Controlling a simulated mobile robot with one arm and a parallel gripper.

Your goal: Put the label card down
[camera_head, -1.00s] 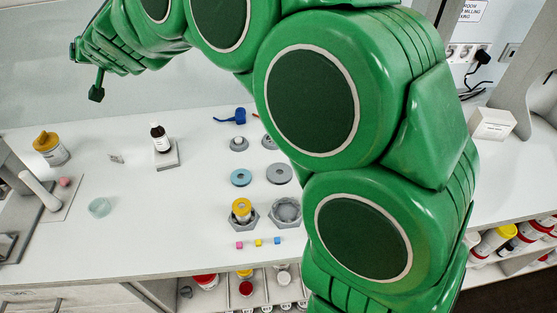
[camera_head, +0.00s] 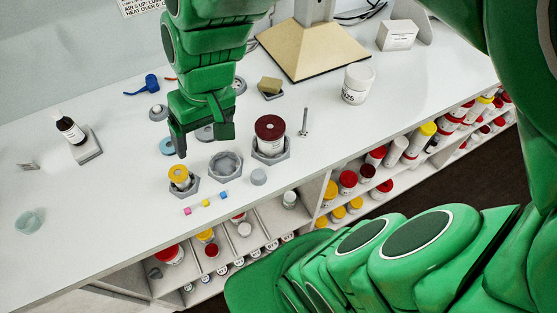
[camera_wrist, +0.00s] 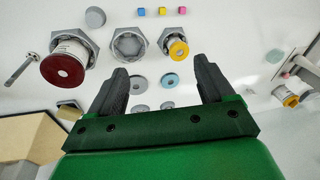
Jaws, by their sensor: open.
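My gripper (camera_head: 203,140) hangs over the white bench, behind the hexagonal holders in the head view. Its jaws also show in the wrist view (camera_wrist: 162,85), spread apart with nothing between them. I cannot make out a label card in either view. A small pale clip-like item (camera_head: 27,166) lies at the far left of the bench, too small to identify.
A yellow-topped jar (camera_head: 179,176) and a dark-red-lidded jar (camera_head: 270,130) stand in hexagonal holders, with an empty holder (camera_head: 225,168) between them. A white tub (camera_head: 356,84) and a beige-based stand (camera_head: 306,50) are to the right. Bare bench (camera_head: 110,205) lies front left.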

